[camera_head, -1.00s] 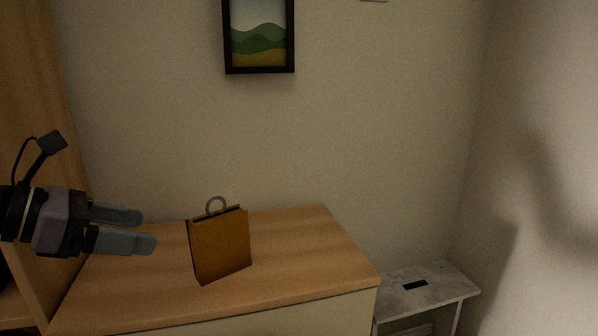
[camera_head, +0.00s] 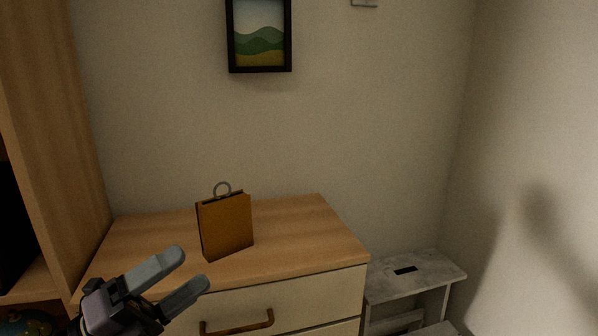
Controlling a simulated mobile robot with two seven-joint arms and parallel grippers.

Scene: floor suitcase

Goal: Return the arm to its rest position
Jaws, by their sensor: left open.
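My left gripper (camera_head: 194,270) is at the lower left in the head view, in front of the dresser, with its two grey fingers apart and nothing between them. It points up and to the right. The brown suitcase (camera_head: 227,228) with a grey ring handle stands upright on the wooden dresser top (camera_head: 295,235). A gap shows between my fingers and the suitcase in the picture. My right gripper is not in view.
The dresser has a drawer with a brass handle (camera_head: 237,325). A tall wooden shelf unit (camera_head: 60,150) stands at the left. A grey step stool (camera_head: 415,277) is at the right by the wall. A framed picture (camera_head: 259,38) hangs above.

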